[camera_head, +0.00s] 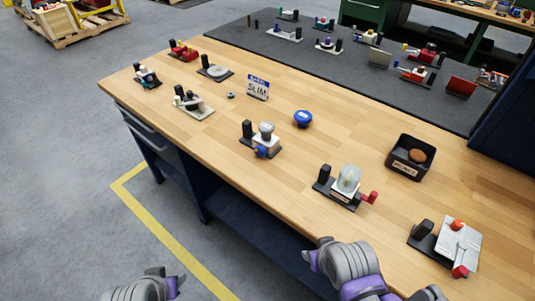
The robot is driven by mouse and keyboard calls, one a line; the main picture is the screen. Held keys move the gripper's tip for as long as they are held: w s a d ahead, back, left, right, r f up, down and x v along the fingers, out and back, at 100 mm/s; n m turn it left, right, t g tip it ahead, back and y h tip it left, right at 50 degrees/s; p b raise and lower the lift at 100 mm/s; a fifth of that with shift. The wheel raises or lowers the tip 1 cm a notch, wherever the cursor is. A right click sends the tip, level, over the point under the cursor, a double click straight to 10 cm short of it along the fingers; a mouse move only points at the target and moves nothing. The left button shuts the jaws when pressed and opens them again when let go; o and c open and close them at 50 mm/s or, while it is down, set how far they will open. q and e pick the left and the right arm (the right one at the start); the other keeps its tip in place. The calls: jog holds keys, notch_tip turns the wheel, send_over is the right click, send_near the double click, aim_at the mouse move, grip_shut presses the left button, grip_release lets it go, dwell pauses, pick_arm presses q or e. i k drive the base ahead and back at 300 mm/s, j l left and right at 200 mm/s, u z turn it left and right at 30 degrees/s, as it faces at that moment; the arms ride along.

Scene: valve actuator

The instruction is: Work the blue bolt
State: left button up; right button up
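A small fixture (266,137) with a black post, a pale base and a grey-topped knob stands near the middle of the wooden bench. A blue part (261,152) sits low on its front; it is too small to tell whether it is a bolt. A separate round blue knob (303,118) stands behind it to the right. My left gripper (148,288) is at the bottom left edge, mostly cut off, in front of the bench. My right gripper (372,283) is at the bottom, by the bench's front edge. Neither touches the fixture; their fingertips do not show clearly.
A fixture with a clear dome and red handle (345,186) stands right of the middle. A black bin (410,158) holds a brown object. A white plate fixture (450,246) is at the right.

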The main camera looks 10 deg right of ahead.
aim_at(260, 150)
jog(key=j+z, duration=0.1)
jog(key=z, duration=0.4)
jog(key=i+j+z, duration=0.1)
jog(key=z, duration=0.4)
jog(key=j+z, duration=0.15)
jog(key=z, duration=0.35)
jog(key=j+z, duration=0.45)
jog(key=k+j+z, duration=0.15)
jog(key=j+z, duration=0.25)
jog(key=k+j+z, duration=0.15)
jog(key=j, duration=0.25)
jog(key=k+j+z, duration=0.15)
jog(key=j, duration=0.2)
jog(key=k+j+z, duration=0.15)
jog(key=j, duration=0.2)
jog(key=k+j, duration=0.15)
jog(key=j, duration=0.2)
jog(key=k+j, duration=0.35)
jog(key=j, duration=0.3)
jog(key=k+j, duration=0.2)
jog(key=j, duration=0.15)
